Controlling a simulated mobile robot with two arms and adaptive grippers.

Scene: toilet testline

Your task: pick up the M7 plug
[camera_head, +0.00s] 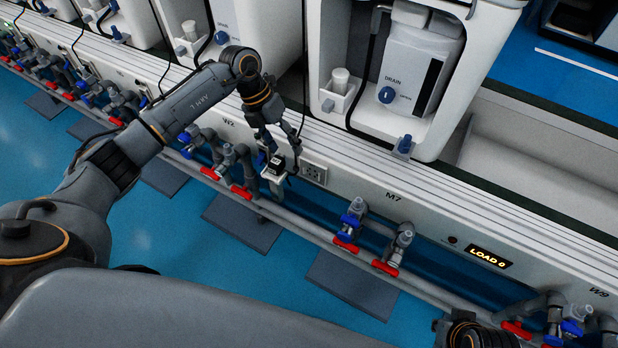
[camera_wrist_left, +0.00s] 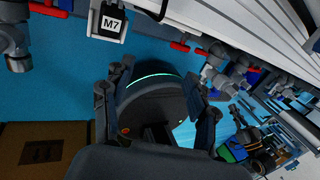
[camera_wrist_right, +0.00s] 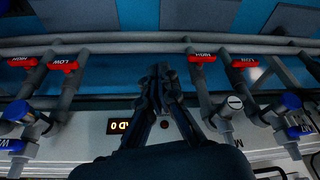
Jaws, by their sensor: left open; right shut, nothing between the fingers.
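The M7 plug (camera_head: 275,164) is a small black block in a white holder on the rail in the head view. In the left wrist view the M7 plug (camera_wrist_left: 112,22) shows its white "M7" label at the top left, with a dark cord beside it. My left gripper (camera_head: 283,147) is open just above the plug in the head view. In the left wrist view the left gripper (camera_wrist_left: 158,75) has its fingers spread and nothing between them; the plug lies outside them. My right gripper (camera_wrist_right: 161,70) is shut and empty before the pipes.
A wall outlet (camera_head: 314,173) sits right of the plug. Blue-handled valves (camera_head: 350,222) and red-handled pipes line the rail. White toilet units stand behind it. A "LOAD 0" display (camera_head: 489,256) is at the right. The blue floor (camera_head: 180,235) in front has dark mats.

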